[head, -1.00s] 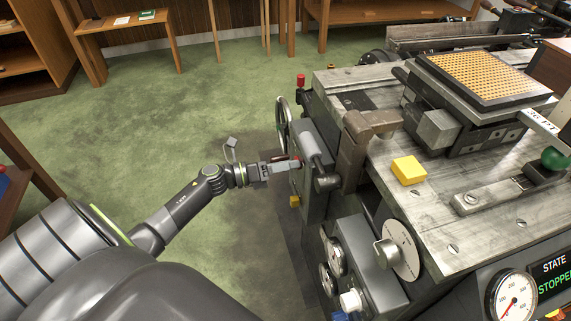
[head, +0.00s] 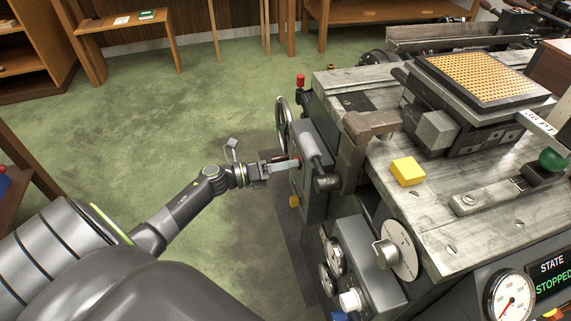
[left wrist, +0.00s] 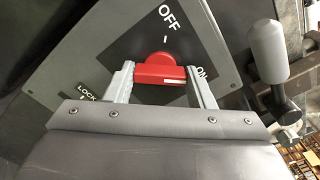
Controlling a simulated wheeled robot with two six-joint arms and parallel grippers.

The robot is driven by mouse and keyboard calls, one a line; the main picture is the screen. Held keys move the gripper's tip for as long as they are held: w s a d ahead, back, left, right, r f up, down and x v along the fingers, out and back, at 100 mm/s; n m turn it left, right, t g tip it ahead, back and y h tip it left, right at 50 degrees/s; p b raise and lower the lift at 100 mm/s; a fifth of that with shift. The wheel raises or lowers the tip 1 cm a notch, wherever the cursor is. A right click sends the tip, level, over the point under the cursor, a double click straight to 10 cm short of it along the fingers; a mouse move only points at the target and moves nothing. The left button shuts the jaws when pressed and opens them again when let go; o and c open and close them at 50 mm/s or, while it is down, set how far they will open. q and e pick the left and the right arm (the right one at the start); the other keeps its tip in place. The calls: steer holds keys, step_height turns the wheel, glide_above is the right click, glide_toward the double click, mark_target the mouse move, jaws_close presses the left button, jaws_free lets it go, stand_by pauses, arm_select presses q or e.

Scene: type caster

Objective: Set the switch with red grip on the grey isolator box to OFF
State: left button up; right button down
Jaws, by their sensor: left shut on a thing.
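The grey isolator box shows its front plate (left wrist: 70,68) in the left wrist view, with OFF above the switch, ON to its right and part of a LOCK label at lower left. The switch's red grip (left wrist: 160,70) lies level across that picture. The white line on it is at its right end, on the ON side. My left gripper (left wrist: 161,76) has one finger at each end of the red grip and is shut on it. In the head view my left gripper (head: 290,164) reaches the machine's left side, where only a speck of red shows. My right gripper is not in view.
A grey cylindrical handle (left wrist: 268,52) stands close right of the plate in the left wrist view. In the head view a handwheel (head: 283,120) is just beyond the gripper, and a yellow block (head: 408,171) lies on the machine top. Green floor (head: 150,110) is open to the left.

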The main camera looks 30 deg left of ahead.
arm_select(q)
steer(key=shift+n+p, duration=4.75)
steer(key=shift+n, duration=3.85)
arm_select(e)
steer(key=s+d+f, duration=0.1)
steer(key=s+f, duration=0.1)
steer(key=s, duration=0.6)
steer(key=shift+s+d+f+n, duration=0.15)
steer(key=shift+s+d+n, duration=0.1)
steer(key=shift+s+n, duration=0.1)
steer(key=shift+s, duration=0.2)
arm_select(q)
steer(key=o, duration=1)
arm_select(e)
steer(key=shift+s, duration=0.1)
arm_select(q)
steer(key=shift+s, duration=0.1)
